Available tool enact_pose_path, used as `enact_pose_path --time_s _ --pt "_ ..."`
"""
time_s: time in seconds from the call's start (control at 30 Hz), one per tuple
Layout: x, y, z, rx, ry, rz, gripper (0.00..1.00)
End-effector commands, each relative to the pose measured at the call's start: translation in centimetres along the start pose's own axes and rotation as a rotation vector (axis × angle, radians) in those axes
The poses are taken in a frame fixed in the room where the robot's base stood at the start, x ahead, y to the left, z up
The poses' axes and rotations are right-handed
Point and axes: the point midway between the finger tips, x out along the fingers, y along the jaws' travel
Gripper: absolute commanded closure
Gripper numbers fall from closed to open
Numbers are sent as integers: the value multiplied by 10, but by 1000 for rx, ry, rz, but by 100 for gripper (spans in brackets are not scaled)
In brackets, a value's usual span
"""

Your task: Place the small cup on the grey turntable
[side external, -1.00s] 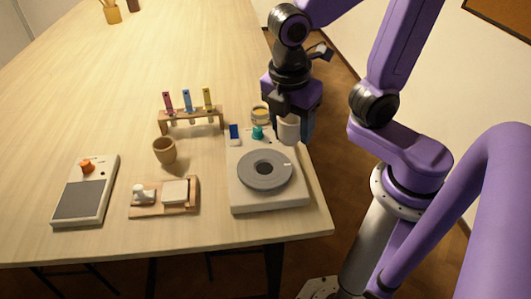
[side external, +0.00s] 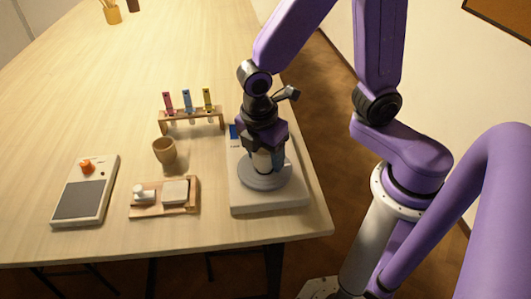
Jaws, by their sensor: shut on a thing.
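My gripper (side external: 265,156) is shut on the small pale cup (side external: 262,163), which is upright and mostly hidden between the fingers. The cup is over the grey turntable (side external: 262,183), near its middle. I cannot tell whether the cup's base touches the disc. The turntable sits on a white base unit (side external: 285,200) near the table's right front corner; its back part is hidden behind my gripper.
A brown cup (side external: 165,151) stands to the left. A wooden board (side external: 164,208) with small white items and a grey-topped device (side external: 84,200) lie further left.

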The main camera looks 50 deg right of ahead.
Motion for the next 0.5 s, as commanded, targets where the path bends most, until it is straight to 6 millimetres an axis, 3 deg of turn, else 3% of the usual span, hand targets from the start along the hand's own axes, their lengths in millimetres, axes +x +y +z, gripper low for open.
enact_pose_path --time_s 0.4,0.43,0.5 --pt "4 0 0 0 -1 0 77" --pt "4 0 0 0 0 0 35" --pt "4 0 0 0 0 0 16"
